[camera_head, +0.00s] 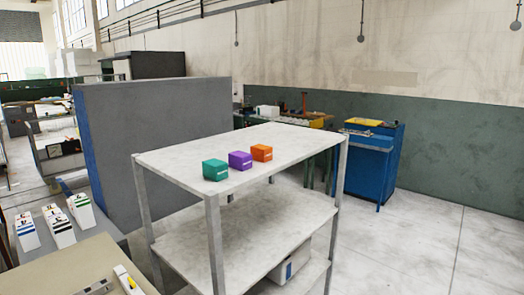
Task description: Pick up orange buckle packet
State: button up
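The orange buckle packet (262,153) is a small orange box with a pale label. It sits on the white top of a grey metal shelf table (290,141). It is the rightmost and farthest of a slanting row of three boxes. A purple box (240,160) stands just left of it, and a teal box (215,169) stands left of the purple one, nearer the front edge. The boxes look upright. My gripper is not in view.
A tall grey panel (160,130) stands behind the shelf table at left. White boxes (60,228) stand at the lower left, by a beige surface (70,270). A blue cabinet (370,160) is at the back right. The floor at right (430,240) is clear.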

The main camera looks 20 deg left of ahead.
aim_at(262, 153)
jog(key=z, duration=0.05)
jog(key=i, duration=3.45)
jog(key=z, duration=1.8)
